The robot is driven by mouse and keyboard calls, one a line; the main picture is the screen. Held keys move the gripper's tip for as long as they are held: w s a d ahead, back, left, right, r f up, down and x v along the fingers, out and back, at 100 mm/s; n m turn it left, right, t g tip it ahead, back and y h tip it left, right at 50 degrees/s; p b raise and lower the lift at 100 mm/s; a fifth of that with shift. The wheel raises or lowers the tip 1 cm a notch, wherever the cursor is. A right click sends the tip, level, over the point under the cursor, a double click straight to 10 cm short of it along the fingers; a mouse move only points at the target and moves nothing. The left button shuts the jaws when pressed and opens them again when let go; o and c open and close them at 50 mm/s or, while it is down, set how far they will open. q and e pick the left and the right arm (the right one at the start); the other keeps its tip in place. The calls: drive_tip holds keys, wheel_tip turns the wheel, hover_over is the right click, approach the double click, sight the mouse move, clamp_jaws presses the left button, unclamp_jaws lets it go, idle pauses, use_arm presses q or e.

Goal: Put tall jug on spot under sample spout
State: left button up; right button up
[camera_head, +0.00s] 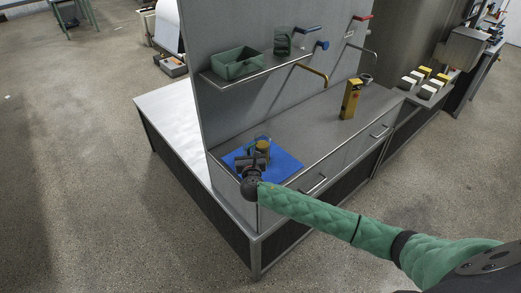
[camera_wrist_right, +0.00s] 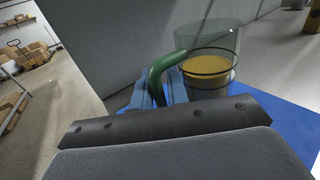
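A clear jug (camera_wrist_right: 208,72) with amber liquid and a green handle (camera_wrist_right: 157,82) stands upright on a blue mat (camera_head: 283,163); in the head view the jug (camera_head: 263,146) is partly hidden by my gripper. My right gripper (camera_wrist_right: 161,92) is at the handle, its blue fingers on either side of it, seemingly apart. A brass spout (camera_head: 314,72) and a steel spout (camera_head: 362,48) come out of the wall panel. I cannot tell which is the sample spout. No marked spot shows clearly. My left gripper is out of view.
A yellow box-like item (camera_head: 350,99) stands on the grey counter (camera_head: 312,117). A small cup (camera_head: 366,78) is below the steel spout. A shelf (camera_head: 262,72) above holds a green bin (camera_head: 237,65) and a glass vessel (camera_head: 283,42). The counter between mat and yellow item is clear.

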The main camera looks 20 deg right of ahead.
drive_tip(key=shift+w, duration=0.25)
clamp_jaws()
